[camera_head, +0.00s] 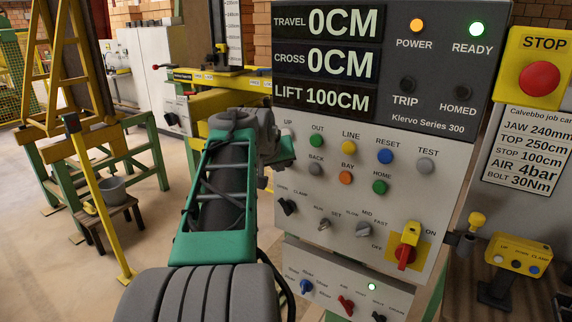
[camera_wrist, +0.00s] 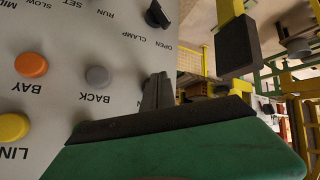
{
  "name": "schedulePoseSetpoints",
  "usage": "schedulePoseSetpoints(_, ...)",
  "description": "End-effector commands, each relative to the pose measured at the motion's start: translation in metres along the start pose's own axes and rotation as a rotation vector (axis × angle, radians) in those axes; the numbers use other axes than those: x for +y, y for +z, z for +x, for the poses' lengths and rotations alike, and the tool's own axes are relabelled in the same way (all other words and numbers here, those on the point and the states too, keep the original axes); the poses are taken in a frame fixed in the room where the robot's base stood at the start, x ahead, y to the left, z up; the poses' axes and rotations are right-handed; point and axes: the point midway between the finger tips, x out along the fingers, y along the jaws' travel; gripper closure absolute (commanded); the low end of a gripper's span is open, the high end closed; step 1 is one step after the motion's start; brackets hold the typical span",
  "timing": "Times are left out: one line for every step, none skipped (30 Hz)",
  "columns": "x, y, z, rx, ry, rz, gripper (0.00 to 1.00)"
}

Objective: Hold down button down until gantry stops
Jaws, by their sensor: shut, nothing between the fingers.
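The control panel (camera_head: 330,215) stands in front of me, its display reading TRAVEL 0CM, CROSS 0CM and LIFT 100CM (camera_head: 322,98). The UP label shows at the panel's left edge; the down button is hidden behind my gripper. My gripper (camera_head: 284,150) is shut and empty at that edge, left of the grey BACK button (camera_head: 316,169). In the wrist view, the narrow dark fingers (camera_wrist: 158,90) reach the panel beside the BACK button (camera_wrist: 97,76). I cannot tell whether they touch or press the down button.
The POWER lamp (camera_head: 417,26) is amber and the READY lamp (camera_head: 476,29) green. A red STOP button (camera_head: 539,79) and a small yellow pendant (camera_head: 520,255) are at right. The yellow gantry frame (camera_head: 65,60) and a stool with a bucket (camera_head: 112,190) stand left.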

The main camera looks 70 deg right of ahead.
Motion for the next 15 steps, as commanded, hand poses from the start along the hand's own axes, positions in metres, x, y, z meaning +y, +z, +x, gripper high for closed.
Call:
schedulePoseSetpoints(-0.0020, 0.0022, -0.0007, 0.000, -0.001, -0.001, 1.00)
schedulePoseSetpoints(-0.0023, 0.0026, -0.0014, 0.000, -0.001, -0.001, 1.00)
schedulePoseSetpoints(-0.0024, 0.0028, -0.0021, -0.001, -0.001, -0.001, 1.00)
schedulePoseSetpoints(-0.0023, 0.0027, -0.0023, -0.001, -0.001, 0.000, 1.00)
schedulePoseSetpoints(-0.0022, 0.0026, -0.0024, -0.001, 0.000, 0.000, 1.00)
schedulePoseSetpoints(-0.0021, 0.0025, -0.0024, -0.001, 0.000, 0.000, 1.00)
schedulePoseSetpoints(-0.0021, 0.0025, -0.0024, -0.001, 0.000, 0.000, 1.00)
schedulePoseSetpoints(-0.0021, 0.0024, -0.0025, -0.001, 0.000, 0.000, 1.00)
schedulePoseSetpoints(-0.0021, 0.0024, -0.0025, -0.001, 0.000, 0.000, 1.00)
schedulePoseSetpoints(-0.0022, 0.0025, -0.0026, -0.001, -0.001, 0.000, 1.00)
schedulePoseSetpoints(-0.0026, 0.0028, -0.0029, -0.001, -0.001, 0.000, 1.00)
schedulePoseSetpoints(-0.0036, 0.0038, -0.0040, 0.000, -0.001, 0.000, 1.00)
schedulePoseSetpoints(-0.0048, 0.0049, -0.0054, 0.000, -0.001, 0.000, 1.00)
schedulePoseSetpoints(-0.0063, 0.0062, -0.0072, 0.001, -0.001, 0.000, 1.00)
schedulePoseSetpoints(-0.0090, 0.0083, -0.0099, 0.001, -0.002, -0.002, 1.00)
